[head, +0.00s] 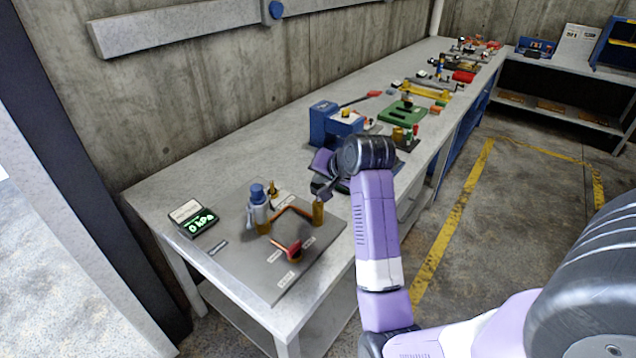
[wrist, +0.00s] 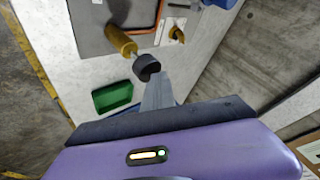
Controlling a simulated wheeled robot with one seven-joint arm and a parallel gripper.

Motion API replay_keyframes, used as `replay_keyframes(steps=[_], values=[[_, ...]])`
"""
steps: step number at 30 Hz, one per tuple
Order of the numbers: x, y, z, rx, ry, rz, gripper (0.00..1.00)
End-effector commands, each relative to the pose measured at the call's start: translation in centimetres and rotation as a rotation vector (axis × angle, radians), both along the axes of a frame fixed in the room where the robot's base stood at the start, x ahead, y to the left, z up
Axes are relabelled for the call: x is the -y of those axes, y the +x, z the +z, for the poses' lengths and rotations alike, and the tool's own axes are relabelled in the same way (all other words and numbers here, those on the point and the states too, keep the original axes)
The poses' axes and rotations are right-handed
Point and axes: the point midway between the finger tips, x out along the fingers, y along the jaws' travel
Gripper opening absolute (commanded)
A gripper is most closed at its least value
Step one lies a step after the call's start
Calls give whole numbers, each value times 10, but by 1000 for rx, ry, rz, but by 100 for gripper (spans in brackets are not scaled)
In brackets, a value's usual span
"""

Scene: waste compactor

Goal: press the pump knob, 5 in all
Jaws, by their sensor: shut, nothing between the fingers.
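The pump is an upright brass cylinder (head: 318,215) at the right side of the grey plate (head: 240,246). In the wrist view the brass body (wrist: 120,40) shows with a thin rod and a dark round knob (wrist: 147,67) raised on its end. My gripper (wrist: 157,82) is shut and empty, its fingertips right by the knob; I cannot tell whether they touch it. In the head view my gripper (head: 324,190) is just above the pump, and the knob is hard to make out there. The gauge display (head: 194,218) reads what looks like 0 kPa in green.
A blue-capped bottle (head: 257,205), a copper tube (head: 285,215) and a red-handled valve (head: 292,250) share the plate. A blue machine (head: 335,122) and several tools stand further along the bench. The front left bench corner is bare.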

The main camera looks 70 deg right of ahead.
Motion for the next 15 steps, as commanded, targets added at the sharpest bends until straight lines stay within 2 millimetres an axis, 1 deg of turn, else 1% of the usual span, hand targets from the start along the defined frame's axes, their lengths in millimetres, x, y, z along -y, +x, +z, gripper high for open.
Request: replay_keyframes(steps=[15], values=[[-1,0,-8,-3,4,2,0]])
